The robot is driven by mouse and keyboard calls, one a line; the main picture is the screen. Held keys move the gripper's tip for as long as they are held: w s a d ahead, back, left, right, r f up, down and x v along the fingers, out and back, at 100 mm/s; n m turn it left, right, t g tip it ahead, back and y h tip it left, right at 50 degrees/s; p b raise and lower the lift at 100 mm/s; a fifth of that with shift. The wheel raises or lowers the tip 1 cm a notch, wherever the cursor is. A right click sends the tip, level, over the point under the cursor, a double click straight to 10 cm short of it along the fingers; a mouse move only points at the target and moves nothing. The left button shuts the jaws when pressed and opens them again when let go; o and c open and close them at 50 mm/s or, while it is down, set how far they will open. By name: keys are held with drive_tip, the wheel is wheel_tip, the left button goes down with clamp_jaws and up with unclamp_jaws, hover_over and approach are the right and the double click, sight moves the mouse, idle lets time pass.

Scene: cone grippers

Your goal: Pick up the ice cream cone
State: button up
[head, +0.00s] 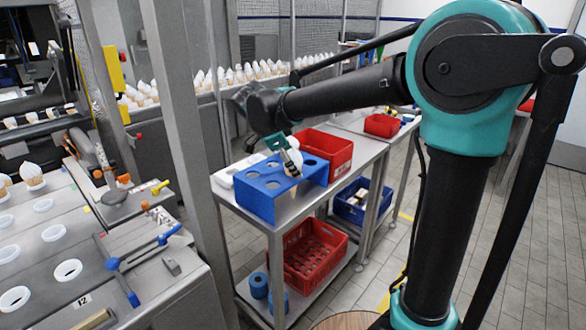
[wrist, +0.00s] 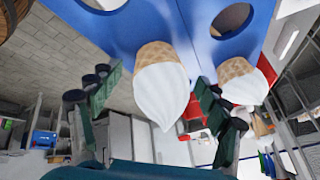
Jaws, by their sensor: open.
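A blue holder box (head: 262,203) with round holes stands on the metal cart. Two ice cream cones with white tops and waffle sides show in it in the wrist view, one in the middle (wrist: 160,95) and one to the right (wrist: 243,85). In the head view a white cone top (head: 292,160) shows partly behind my gripper (head: 284,152). My gripper is open just above the box. In the wrist view its green fingers stand left and right of the middle cone, with visible gaps. The cones' lower parts are hidden in the box.
A red crate (head: 331,153) stands right behind the blue box on the cart. A lower shelf holds another red crate (head: 314,262) and blue rolls (head: 259,285). A steel post (head: 185,120) and a machine with round cups are at left.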

drive_tip(key=shift+c, duration=0.5)
drive_tip(key=c, duration=0.8)
drive_tip(key=shift+r, duration=0.1)
